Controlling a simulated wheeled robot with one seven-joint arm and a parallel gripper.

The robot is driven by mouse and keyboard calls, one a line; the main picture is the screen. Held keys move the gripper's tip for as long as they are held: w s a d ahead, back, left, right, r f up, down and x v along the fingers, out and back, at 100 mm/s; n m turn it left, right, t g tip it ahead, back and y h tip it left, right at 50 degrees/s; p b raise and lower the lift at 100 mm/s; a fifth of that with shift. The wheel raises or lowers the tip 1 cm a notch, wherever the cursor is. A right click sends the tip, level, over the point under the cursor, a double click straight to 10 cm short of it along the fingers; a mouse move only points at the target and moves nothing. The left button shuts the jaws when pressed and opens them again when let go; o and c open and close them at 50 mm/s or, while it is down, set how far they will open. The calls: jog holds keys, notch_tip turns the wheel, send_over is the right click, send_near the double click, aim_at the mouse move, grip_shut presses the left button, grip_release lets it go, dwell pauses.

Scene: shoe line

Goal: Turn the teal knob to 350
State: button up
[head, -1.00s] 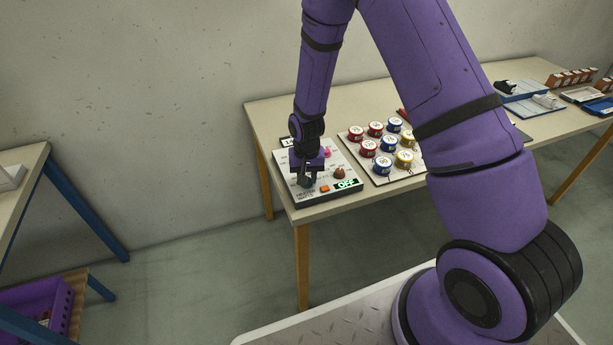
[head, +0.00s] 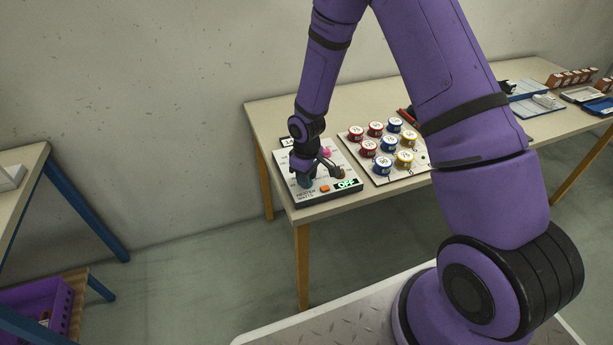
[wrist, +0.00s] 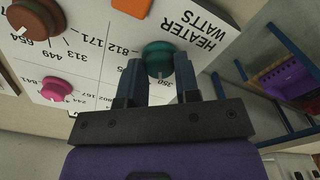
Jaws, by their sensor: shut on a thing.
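The teal knob (wrist: 158,58) stands on a white control panel (head: 335,195) beside the printed words HEATER WATTS. It also shows in the head view (head: 306,183), partly covered by my gripper. My gripper (wrist: 159,74) is shut on the teal knob, with one dark finger on each side of it. Printed numbers surround the knob; some are hidden behind the fingers, and I cannot tell which value the knob points to. A green display (head: 346,184) on the panel reads OFF.
The panel also carries an orange button (head: 324,188), a brown knob (wrist: 36,22) and a pink knob (wrist: 57,89). A board (head: 372,177) with several red, blue and yellow tins lies to the right. A purple bin (head: 38,308) sits on the lower left shelf.

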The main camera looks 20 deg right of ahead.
jog(key=shift+n, duration=1.1)
jog(key=o, duration=0.9)
jog(key=shift+o, duration=0.2)
notch_tip(320, 180, up, 11)
jog(key=shift+f, duration=0.1)
